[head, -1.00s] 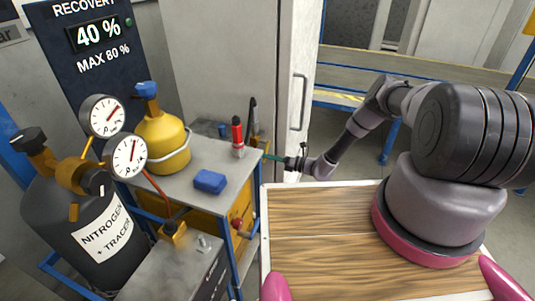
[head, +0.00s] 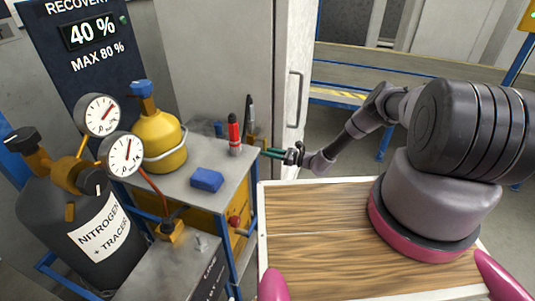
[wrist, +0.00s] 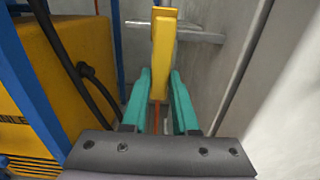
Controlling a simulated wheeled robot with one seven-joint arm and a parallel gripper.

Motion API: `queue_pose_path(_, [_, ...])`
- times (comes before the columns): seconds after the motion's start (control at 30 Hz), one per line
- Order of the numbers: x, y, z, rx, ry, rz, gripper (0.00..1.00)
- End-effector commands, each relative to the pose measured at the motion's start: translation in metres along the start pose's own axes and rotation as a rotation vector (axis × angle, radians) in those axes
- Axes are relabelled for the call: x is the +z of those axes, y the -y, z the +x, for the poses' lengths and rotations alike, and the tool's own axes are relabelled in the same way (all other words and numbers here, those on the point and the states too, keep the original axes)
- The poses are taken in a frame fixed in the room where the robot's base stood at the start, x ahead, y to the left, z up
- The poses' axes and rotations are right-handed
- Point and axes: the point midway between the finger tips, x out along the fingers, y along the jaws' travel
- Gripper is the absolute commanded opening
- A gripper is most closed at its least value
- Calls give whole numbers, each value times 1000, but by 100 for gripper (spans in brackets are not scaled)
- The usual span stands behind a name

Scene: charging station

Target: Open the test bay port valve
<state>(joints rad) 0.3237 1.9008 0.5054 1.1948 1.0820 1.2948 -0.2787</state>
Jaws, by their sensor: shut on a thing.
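My gripper (head: 268,152) reaches past the right edge of the grey-topped cart in the head view. In the wrist view, the two teal fingers (wrist: 161,102) are shut on a yellow lever-like handle (wrist: 163,55), which I take to be the port valve's. The handle stands upright between the fingers and rises above their tips. A grey horizontal pipe (wrist: 190,33) runs behind it. Its lower end and the valve body are hidden. In the head view I cannot make out the handle clearly at the fingertips.
The cart (head: 205,165) holds a yellow cylinder (head: 163,143), a blue block (head: 207,180) and a red marker (head: 234,135). A black nitrogen cylinder (head: 60,215) with gauges stands left. A wooden worktop (head: 320,225) lies in front. A dark cable (wrist: 85,75) hangs left of my fingers.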

Motion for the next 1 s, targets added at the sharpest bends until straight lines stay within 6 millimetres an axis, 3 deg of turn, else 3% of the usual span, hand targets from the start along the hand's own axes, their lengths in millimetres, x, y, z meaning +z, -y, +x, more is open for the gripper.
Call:
queue_pose_path(0.6, [-2,3,-2,-1,-5,-40,0])
queue_pose_path(0.63, [-2,3,-2,-1,-5,-41,39])
queue_pose_path(0.7, [-2,3,-2,-1,-5,-40,57])
queue_pose_path(1.0, [-1,2,-2,0,-2,-38,57])
